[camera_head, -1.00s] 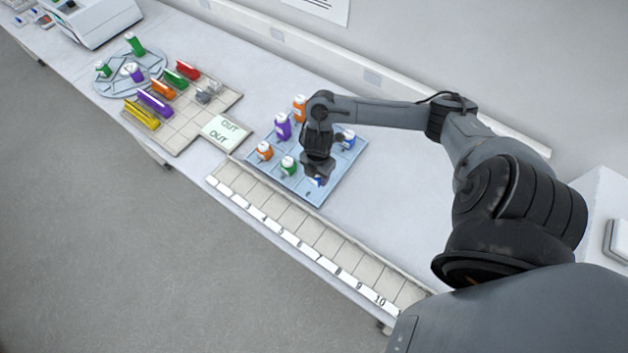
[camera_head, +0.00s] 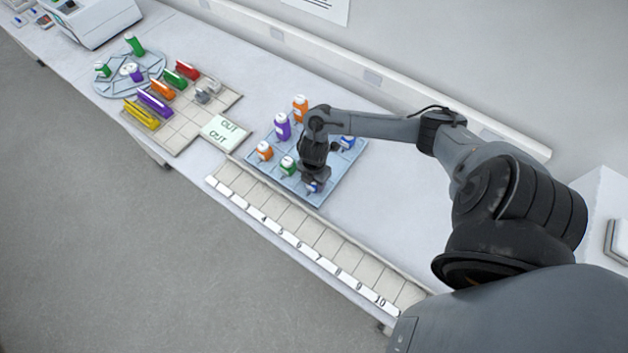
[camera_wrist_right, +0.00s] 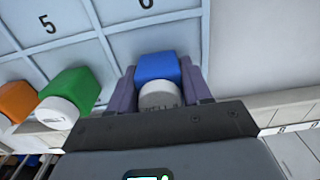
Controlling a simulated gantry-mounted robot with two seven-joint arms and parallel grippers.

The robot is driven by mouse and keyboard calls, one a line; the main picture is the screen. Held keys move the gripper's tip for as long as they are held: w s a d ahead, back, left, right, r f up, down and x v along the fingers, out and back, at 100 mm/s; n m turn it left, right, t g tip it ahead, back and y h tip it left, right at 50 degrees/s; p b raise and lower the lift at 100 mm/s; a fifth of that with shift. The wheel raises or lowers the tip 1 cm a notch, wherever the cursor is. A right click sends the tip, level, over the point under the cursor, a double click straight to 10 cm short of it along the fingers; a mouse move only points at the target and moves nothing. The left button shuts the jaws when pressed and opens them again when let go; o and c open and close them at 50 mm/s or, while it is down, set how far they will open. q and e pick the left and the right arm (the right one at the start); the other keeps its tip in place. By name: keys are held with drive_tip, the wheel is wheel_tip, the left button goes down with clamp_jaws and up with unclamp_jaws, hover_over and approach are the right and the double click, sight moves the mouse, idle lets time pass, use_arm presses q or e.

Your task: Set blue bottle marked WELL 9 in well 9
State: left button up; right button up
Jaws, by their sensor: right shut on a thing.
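My right gripper (camera_head: 314,182) is at the front corner of the blue tray (camera_head: 341,173). In the right wrist view its fingers (camera_wrist_right: 159,88) are shut on a blue bottle (camera_wrist_right: 157,67) with a white cap. The cap print is only partly readable, something like "WELL"; its number cannot be made out. The bottle also shows below the gripper in the head view (camera_head: 313,188). I cannot tell whether it is clear of the tray. The numbered rack of wells (camera_head: 300,227) runs along the front edge, and well 9 (camera_head: 373,269) looks empty. My left gripper is out of view.
On the tray stand a green bottle (camera_head: 288,165), an orange one (camera_head: 264,150), a purple one (camera_head: 282,127), a taller orange one (camera_head: 300,108) and another blue one (camera_head: 347,142). An OUT card (camera_head: 225,131) lies left. The bench right of the tray is clear.

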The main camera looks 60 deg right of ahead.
drive_tip(key=o, duration=1)
drive_tip(key=shift+o, duration=0.2)
drive_tip(key=shift+r, duration=0.1)
